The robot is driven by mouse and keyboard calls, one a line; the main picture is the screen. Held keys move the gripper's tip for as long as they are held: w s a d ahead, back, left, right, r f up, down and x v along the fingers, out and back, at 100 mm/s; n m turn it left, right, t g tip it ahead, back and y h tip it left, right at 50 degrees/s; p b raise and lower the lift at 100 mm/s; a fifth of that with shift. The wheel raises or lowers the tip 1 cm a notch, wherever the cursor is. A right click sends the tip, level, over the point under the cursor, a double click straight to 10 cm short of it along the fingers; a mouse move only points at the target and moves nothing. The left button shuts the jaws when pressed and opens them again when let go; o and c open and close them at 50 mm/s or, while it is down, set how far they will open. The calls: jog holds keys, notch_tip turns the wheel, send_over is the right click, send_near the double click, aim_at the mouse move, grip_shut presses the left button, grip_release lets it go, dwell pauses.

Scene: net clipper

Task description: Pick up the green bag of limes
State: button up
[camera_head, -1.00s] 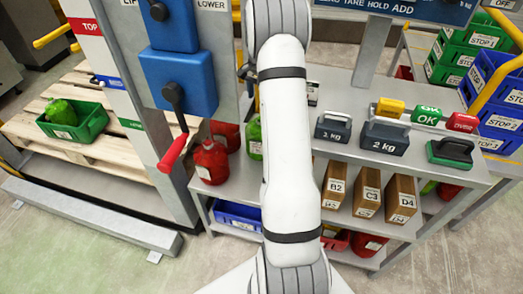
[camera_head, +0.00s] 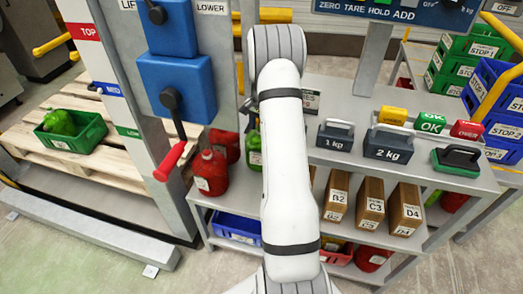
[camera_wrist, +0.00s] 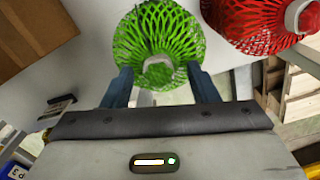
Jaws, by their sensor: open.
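A green net bag of limes (camera_wrist: 158,36) fills the top middle of the wrist view, with a pale end piece facing my gripper. In the head view a green bag (camera_head: 254,150) stands on the grey shelf, mostly hidden behind my arm. My gripper (camera_wrist: 160,84) is open, its two dark blue fingers on either side of the bag's near end. I cannot tell whether they touch it. The gripper is hidden in the head view. Another green bag (camera_head: 59,122) lies in a green crate (camera_head: 84,141) on the pallet at left.
A red net bag (camera_wrist: 262,22) is close on the right in the wrist view; red bags (camera_head: 210,174) stand left of my arm in the head view. The 1 kg (camera_head: 336,136) and 2 kg (camera_head: 390,146) weights and brown boxes (camera_head: 370,202) are to its right.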

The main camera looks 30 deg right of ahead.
grip_shut()
dwell(0.5)
jog(key=shift+r, duration=0.1)
